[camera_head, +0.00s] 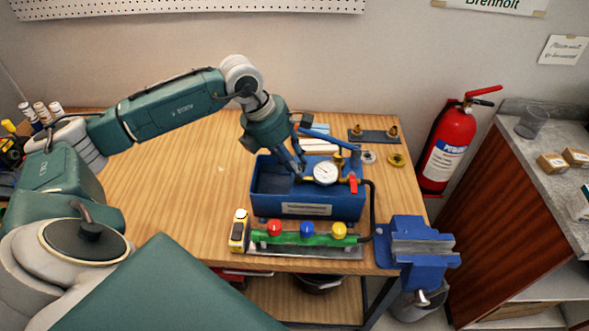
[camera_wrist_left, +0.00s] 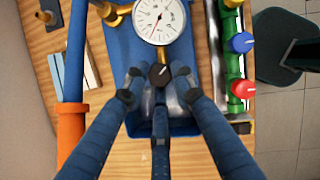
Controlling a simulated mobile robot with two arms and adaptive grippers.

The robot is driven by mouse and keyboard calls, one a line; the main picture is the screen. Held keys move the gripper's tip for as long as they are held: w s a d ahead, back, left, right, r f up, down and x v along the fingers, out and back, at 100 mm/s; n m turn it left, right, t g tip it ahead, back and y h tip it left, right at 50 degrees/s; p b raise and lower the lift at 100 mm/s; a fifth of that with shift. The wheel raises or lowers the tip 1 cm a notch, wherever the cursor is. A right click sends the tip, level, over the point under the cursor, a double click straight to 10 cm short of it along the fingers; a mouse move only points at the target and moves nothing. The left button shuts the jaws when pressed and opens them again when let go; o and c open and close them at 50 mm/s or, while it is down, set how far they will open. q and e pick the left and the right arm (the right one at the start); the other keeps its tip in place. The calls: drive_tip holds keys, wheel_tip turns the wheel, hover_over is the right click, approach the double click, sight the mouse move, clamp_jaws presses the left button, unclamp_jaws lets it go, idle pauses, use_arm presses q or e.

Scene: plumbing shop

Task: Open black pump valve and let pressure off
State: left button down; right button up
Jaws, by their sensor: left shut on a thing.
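The blue test pump (camera_head: 310,207) stands on the wooden workbench; in the left wrist view its blue body (camera_wrist_left: 120,50) lies below the fingers. A round white pressure gauge (camera_head: 326,173) sits on top, and its needle points to the lower left in the left wrist view (camera_wrist_left: 158,18). The black valve knob (camera_wrist_left: 159,74) has a white mark and sits just below the gauge in that view. My left gripper (camera_head: 298,172) reaches down beside the gauge; its fingers (camera_wrist_left: 157,84) are shut around the black knob. The knob is hidden by my fingers in the head view. My right gripper is not in view.
A green manifold (camera_head: 305,239) with red, blue and yellow knobs lies in front. A blue vise (camera_head: 418,250) is at the bench's right corner. A fire extinguisher (camera_head: 450,140) hangs right. The bench's left middle is clear.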

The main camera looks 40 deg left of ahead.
use_arm(q)
drive_tip(key=n+b, duration=0.1)
drive_tip(key=n+y+b, duration=0.1)
drive_tip(key=n, duration=0.1)
drive_tip(key=n+t+b, duration=0.1)
drive_tip(key=shift+d+b, duration=0.25)
drive_tip(key=shift+b, duration=0.1)
drive_tip(key=shift+r+n+y+b, duration=0.1)
drive_tip(key=shift+n+y+b, duration=0.75)
drive_tip(key=shift+n, duration=0.85)
drive_tip(key=shift+r, duration=0.1)
drive_tip(key=c, duration=1.8)
unclamp_jaws()
drive_tip(key=shift+o, duration=0.3)
drive_tip(key=shift+d, duration=0.1)
drive_tip(key=shift+s, duration=0.1)
drive_tip(key=v, duration=1.2)
